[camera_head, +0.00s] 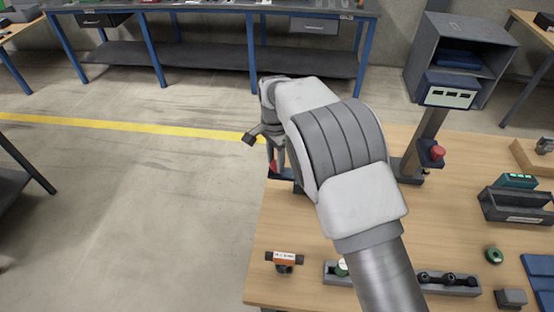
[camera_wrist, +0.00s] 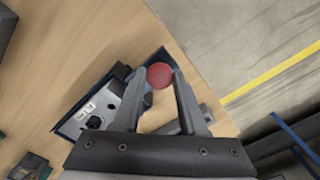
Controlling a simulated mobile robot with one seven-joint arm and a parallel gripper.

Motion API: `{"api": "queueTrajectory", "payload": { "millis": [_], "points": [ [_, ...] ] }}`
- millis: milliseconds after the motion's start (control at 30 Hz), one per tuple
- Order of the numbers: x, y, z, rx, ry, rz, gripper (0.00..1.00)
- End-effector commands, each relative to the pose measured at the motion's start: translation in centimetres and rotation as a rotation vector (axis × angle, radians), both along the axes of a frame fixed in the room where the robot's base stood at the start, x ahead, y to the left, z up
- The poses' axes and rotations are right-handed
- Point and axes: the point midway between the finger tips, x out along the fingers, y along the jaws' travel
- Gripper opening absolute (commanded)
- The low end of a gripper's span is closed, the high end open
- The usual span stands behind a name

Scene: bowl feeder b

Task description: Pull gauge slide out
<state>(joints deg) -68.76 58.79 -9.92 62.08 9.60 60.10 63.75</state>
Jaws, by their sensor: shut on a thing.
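My gripper (camera_wrist: 160,71) is shut on a round red knob (camera_wrist: 160,77), with one finger on each side of it in the wrist view. The knob sits over a blue plate near the table edge. I take the knob to be the gauge slide's handle; the slide itself is hidden under the fingers. A grey block with a white label and a dark round hole (camera_wrist: 92,119) is beside the left finger. In the head view, my arm covers most of this; a bit of red (camera_head: 273,167) and blue (camera_head: 284,173) shows below the fingers.
The wooden table (camera_head: 285,221) ends just left of the gripper, with open floor beyond. A post with a red button (camera_head: 437,152) stands to the right. An orange-labelled fitting (camera_head: 284,259) and a grey rack (camera_head: 450,288) lie near the front.

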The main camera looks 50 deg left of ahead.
Motion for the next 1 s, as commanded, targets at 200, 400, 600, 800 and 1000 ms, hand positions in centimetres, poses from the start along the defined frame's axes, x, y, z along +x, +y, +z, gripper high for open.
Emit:
{"api": "queueTrajectory", "payload": {
  "millis": [200,400,600,800,1000],
  "points": [
    [-0.4,0.4,0.1,0.010,0.002,0.004,0.71],
    [-0.2,0.3,0.1,0.007,0.001,0.003,0.71],
    [-0.1,0.3,1.0,0.009,-0.001,0.003,0.71],
    [-0.1,0.3,4.9,0.012,-0.001,0.003,0.71],
    [-0.1,0.3,10.0,0.012,-0.001,0.002,0.71]
  ]
}}
